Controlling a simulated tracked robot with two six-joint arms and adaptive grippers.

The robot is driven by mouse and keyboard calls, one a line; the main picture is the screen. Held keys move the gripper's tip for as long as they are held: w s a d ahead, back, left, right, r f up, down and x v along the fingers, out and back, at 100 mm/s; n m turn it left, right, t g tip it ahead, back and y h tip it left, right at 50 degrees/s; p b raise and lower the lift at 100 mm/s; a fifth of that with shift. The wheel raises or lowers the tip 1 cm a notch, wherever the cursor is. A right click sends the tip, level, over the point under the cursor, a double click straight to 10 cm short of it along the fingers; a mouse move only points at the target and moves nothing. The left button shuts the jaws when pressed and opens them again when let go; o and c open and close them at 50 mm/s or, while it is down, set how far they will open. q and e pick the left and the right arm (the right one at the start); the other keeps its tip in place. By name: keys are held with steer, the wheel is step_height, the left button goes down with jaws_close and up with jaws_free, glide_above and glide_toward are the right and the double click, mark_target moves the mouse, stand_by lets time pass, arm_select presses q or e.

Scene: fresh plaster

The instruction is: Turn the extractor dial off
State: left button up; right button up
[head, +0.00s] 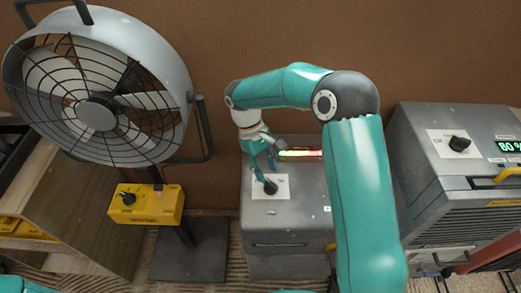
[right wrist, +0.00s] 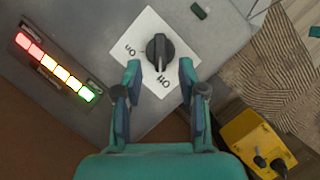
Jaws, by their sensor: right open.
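A black dial (head: 270,187) sits on a white plate (head: 281,181) on top of the middle grey unit (head: 290,222). In the right wrist view the dial (right wrist: 160,50) lies just ahead of my fingertips, its pale pointer towards the lower part of the plate. Contact cannot be told. My left gripper is not in view.
A lit bar of red to green lamps (right wrist: 56,68) is on the unit. A fan (head: 100,95) with a yellow dial box (head: 146,205) stands left. Another grey unit (head: 445,185) with a dial (head: 460,143) and an "80%" display (head: 508,146) stands right.

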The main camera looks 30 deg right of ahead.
steer(key=v, duration=0.7)
steer(key=shift+r, duration=0.15)
